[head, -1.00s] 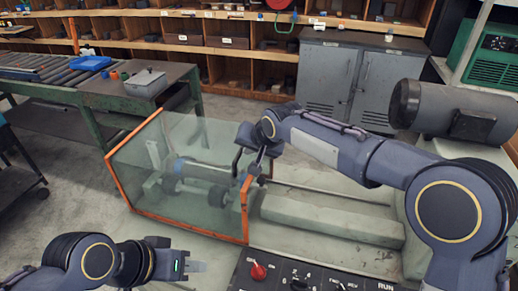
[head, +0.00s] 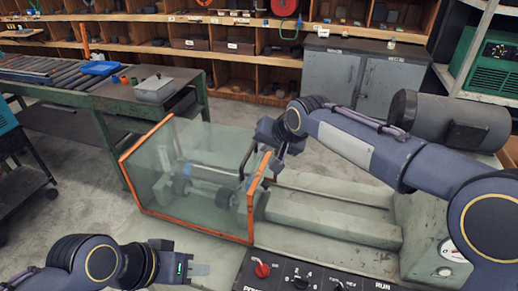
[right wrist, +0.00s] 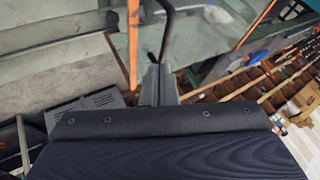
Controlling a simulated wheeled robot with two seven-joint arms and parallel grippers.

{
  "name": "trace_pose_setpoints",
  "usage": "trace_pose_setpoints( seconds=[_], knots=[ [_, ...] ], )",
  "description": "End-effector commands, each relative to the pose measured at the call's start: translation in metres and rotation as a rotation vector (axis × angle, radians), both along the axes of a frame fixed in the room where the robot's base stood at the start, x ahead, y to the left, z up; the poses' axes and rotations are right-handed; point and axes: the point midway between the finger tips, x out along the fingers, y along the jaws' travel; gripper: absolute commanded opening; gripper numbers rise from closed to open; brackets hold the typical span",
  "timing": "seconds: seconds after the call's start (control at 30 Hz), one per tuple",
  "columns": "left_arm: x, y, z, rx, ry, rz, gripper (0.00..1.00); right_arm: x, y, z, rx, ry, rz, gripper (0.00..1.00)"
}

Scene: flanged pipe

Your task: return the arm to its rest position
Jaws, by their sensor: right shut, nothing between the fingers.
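My right gripper (head: 276,167) points down at the right end of the clear guard, close to the guard's dark bar handle (head: 247,160). In the right wrist view its fingers (right wrist: 158,84) are together and empty, with the handle (right wrist: 168,30) just beyond their tips. The fingers and the handle overlap in the picture; I cannot tell whether they touch. My left gripper (head: 200,269) is low at the left, away from the guard, and its finger gap is too small to judge.
The clear guard with orange edges (head: 195,229) stands over a pipe-like part (head: 208,173) on the machine bed. A motor (head: 450,120) stands at the right. A control panel (head: 310,275) lies in front. A green bench (head: 130,98) stands behind left.

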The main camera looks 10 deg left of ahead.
Motion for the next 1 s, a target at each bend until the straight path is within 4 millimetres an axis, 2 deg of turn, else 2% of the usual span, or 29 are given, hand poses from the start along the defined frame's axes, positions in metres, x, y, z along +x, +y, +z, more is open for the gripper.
trace_pose_setpoints(
  seconds=[0.03, 0.27, 0.37, 0.47, 0.6, 0.7, 0.83, 0.9, 1.0],
  knots=[
    [0.0, 0.0, 0.004, 0.0, 0.0, 0.0, 0.36, 0.0, -0.003, 0.006, 0.001, 0.0, -0.001, 0.0],
    [0.0, 0.0, 0.005, 0.0, 0.0, 0.0, 0.36, -0.001, -0.013, 0.012, -0.002, 0.001, -0.005, 0.0],
    [0.0, 0.0, 0.005, 0.0, 0.0, 0.0, 0.36, -0.006, -0.043, 0.019, -0.01, -0.001, -0.02, 0.0],
    [0.0, 0.0, 0.004, 0.0, 0.0, 0.0, 0.36, -0.022, -0.1, 0.03, -0.025, -0.001, -0.047, 0.0],
    [0.0, 0.0, 0.003, 0.0, 0.0, 0.0, 0.36, -0.069, -0.195, 0.033, -0.054, 0.011, -0.093, 0.0],
    [0.0, 0.0, 0.002, 0.0, 0.0, 0.0, 0.36, -0.115, -0.251, 0.026, -0.07, 0.023, -0.125, 0.0],
    [0.0, 0.0, 0.001, 0.0, 0.0, 0.0, 0.36, -0.182, -0.303, 0.005, -0.081, 0.041, -0.167, 0.0],
    [0.0, 0.0, 0.0, 0.0, 0.0, 0.0, 0.36, -0.218, -0.321, -0.01, -0.083, 0.05, -0.186, 0.0],
    [0.0, 0.0, 0.0, 0.0, 0.0, 0.0, 0.36, -0.261, -0.333, -0.033, -0.081, 0.06, -0.208, 0.0]
  ],
)
